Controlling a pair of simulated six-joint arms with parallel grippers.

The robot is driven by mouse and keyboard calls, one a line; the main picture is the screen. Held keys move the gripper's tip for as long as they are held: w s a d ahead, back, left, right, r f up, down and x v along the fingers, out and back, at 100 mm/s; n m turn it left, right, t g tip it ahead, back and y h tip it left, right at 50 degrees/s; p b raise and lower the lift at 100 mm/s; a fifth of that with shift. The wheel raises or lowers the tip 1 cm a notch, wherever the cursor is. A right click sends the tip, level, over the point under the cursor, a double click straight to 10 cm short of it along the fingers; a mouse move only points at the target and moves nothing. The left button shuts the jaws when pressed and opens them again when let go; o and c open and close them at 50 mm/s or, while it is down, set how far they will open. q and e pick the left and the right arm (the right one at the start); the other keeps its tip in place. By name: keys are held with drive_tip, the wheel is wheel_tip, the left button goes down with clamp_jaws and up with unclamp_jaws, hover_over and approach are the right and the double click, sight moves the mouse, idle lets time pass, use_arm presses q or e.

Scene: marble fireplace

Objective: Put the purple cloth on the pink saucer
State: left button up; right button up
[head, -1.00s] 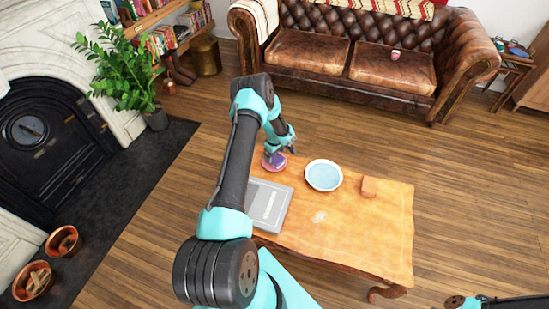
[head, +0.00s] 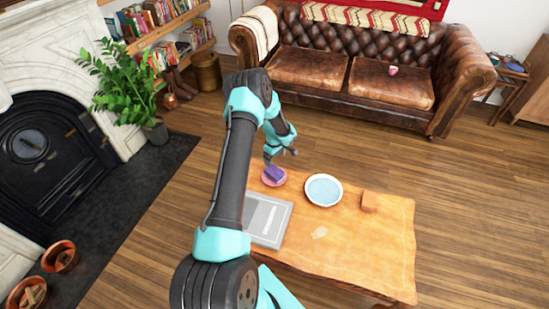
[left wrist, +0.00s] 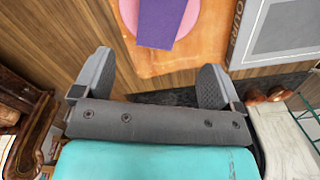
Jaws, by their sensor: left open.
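The purple cloth (head: 274,173) lies on the pink saucer (head: 265,181) near the far left edge of the wooden table. In the left wrist view the purple cloth (left wrist: 160,22) lies across the pink saucer (left wrist: 190,14), whose rim shows on both sides. My left gripper (head: 281,158) is just above and beyond them, apart from the cloth. In the left wrist view my left gripper (left wrist: 153,82) has its fingers wide apart with nothing between them. My right gripper is not in view.
The wooden table (head: 350,245) also holds a white and blue bowl (head: 323,190) right of the saucer, a grey book (head: 268,220) in front of it, and a small orange-brown block (head: 369,202). A leather sofa (head: 350,75) stands beyond. The table's front right is mostly clear.

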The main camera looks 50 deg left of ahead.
use_arm(q)
drive_tip(key=s+d+m+h, duration=0.2)
drive_tip(key=d+m, duration=0.2)
drive_tip(key=d, duration=0.7)
drive_tip(key=s+d+m+h, duration=0.1)
drive_tip(key=s+d+m, duration=0.15)
drive_tip(key=d, duration=0.85)
drive_tip(key=s+d+r+m, duration=0.2)
drive_tip(key=s+d+m, duration=0.3)
drive_tip(key=s+d, duration=0.2)
drive_tip(key=s+d+r+m, duration=0.2)
drive_tip(key=s+d+m, duration=0.3)
drive_tip(key=d, duration=0.5)
drive_tip(key=s, duration=0.2)
drive_tip(key=shift+s+r+m+t+h, duration=0.35)
drive_tip(key=shift+s+t+h, duration=0.05)
